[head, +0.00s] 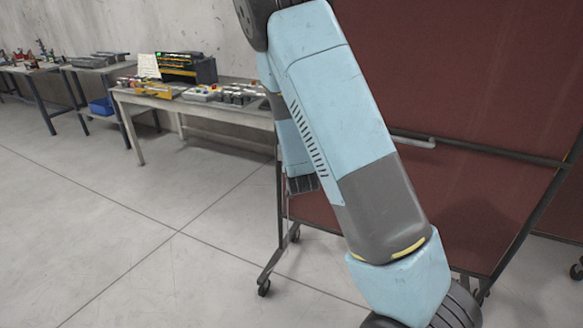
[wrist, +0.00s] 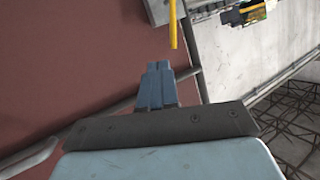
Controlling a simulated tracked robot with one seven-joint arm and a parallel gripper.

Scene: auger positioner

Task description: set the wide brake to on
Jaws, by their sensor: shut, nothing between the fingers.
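My gripper (wrist: 157,68) shows in the wrist view as two blue-grey fingers, closed together and empty. A dark red panel lies behind them. In the head view my arm crosses the middle and right, in front of this panel. A black and yellow machine (head: 190,68) with a small green display stands on a workbench at the upper left of the head view. I cannot make out the wide brake or its setting in either view. A yellow bar (wrist: 173,25) hangs down above the fingertips in the wrist view; I cannot tell what it belongs to.
A wheeled frame with a dark red panel (head: 480,120) and a metal rail stands at right, close behind my arm. The workbench (head: 236,113) holds several small parts. More tables (head: 40,68) stand along the wall at left. The floor (head: 90,200) at left is clear.

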